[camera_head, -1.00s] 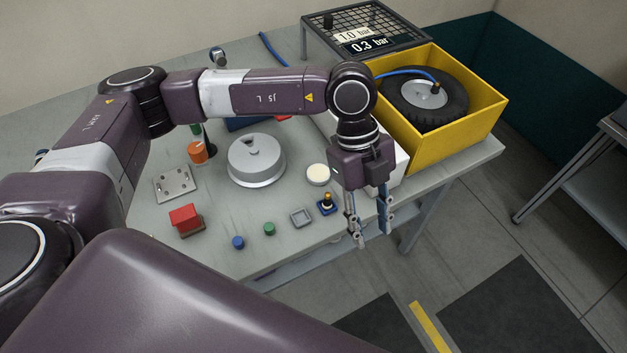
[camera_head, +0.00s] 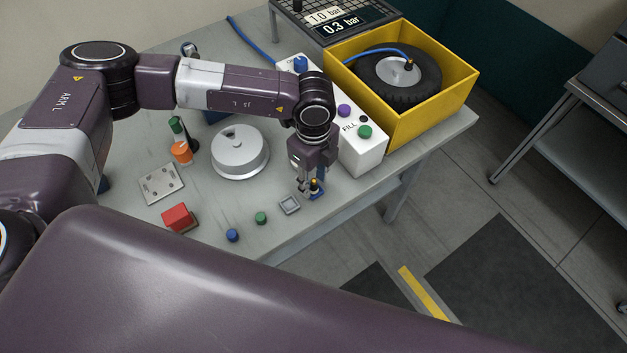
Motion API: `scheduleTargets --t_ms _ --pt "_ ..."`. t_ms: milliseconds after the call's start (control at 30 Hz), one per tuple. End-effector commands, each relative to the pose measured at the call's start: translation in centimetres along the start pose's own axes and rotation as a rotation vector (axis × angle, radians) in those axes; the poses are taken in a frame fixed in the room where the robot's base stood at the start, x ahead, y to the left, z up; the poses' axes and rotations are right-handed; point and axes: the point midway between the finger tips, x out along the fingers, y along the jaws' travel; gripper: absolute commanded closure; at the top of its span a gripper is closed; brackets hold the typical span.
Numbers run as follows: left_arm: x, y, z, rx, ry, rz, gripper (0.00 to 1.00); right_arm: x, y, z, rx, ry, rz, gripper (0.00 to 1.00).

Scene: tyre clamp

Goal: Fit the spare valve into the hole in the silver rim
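The silver rim (camera_head: 240,158) lies on the grey table, with a dark hole in its raised top. The spare valve (camera_head: 315,185), dark with a brass-coloured tip, stands upright in a small blue holder near the table's right front edge. My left gripper (camera_head: 311,188) points down right at the valve, its fingers close around or beside it. The fingers are small and overlap the valve, so I cannot tell whether they grip it. My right gripper is not in view.
A grey square button (camera_head: 289,205), a green cap (camera_head: 261,218), a blue cap (camera_head: 232,235) and a red block (camera_head: 178,217) line the front edge. A metal plate (camera_head: 161,184) lies left of the rim. The white fill box (camera_head: 362,155) and yellow crate (camera_head: 437,115) with a tyre stand right.

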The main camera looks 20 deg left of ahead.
Motion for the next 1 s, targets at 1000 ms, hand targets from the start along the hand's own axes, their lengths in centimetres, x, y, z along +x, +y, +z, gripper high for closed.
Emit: scheduleTargets --t_ms 1000 --pt "-0.6 -0.1 -0.1 0.000 0.002 -0.002 1.00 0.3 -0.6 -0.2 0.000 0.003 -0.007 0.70"
